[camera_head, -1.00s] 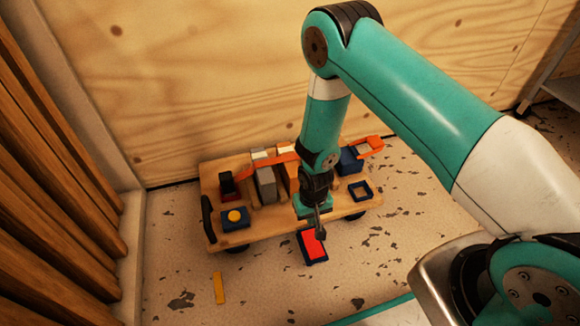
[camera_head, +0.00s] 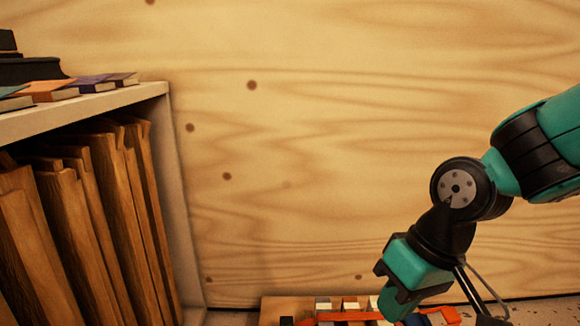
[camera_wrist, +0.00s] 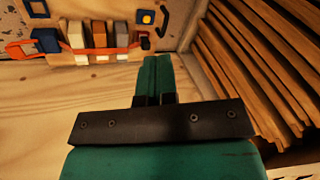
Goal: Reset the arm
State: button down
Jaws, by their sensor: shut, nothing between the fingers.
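My arm is folded at the right of the head view, with my gripper (camera_head: 392,308) hanging at the lower right. In the wrist view the two green fingers of my gripper (camera_wrist: 158,64) lie side by side with no gap, and nothing is held between them. My gripper is in the air, apart from the low wooden cart (camera_head: 285,306). The lower part of the cart is cut off by the bottom edge of the head view.
The cart carries grey and tan blocks (camera_wrist: 98,34), an orange strap (camera_wrist: 75,51) and a blue frame (camera_wrist: 46,40). A white shelf (camera_head: 100,103) with books on top and wooden boards (camera_head: 85,220) below stands left. A plywood wall (camera_head: 330,130) is behind.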

jog(key=s+d+r+n+p, duration=0.1)
jog(key=s+r+n+p, duration=0.1)
jog(key=s+r, duration=0.65)
notch_tip(320, 180, up, 37)
jog(key=p, duration=3.7)
jog(key=shift+p, duration=0.35)
jog(key=shift+s, duration=0.1)
jog(key=w+f+m+h+b, duration=0.1)
jog(key=w+f+m+b, duration=0.2)
jog(key=w+f+b, duration=0.85)
jog(key=f+m+b, duration=0.2)
jog(key=f+b, duration=0.4)
jog(key=f, duration=1.3)
jog(key=w+f+m+h+b, duration=0.1)
jog(key=w+f+m+b, duration=0.2)
jog(key=w+f+b, duration=0.8)
jog(key=s+d+f+m+h+b, duration=0.1)
jog(key=f+b, duration=0.6)
jog(key=f, duration=1.1)
jog(key=s+d+f+m+t+b, duration=0.1)
jog(key=f+b, duration=0.6)
jog(key=f, duration=1.1)
jog(key=s+d+f+m+h+b, duration=0.1)
jog(key=f+b, duration=0.7)
jog(key=f, duration=1)
jog(key=shift+s+d+f+m+t+h, duration=0.1)
jog(key=shift+s+d+m+t+h, duration=0.3)
jog(key=shift+d+m, duration=0.45)
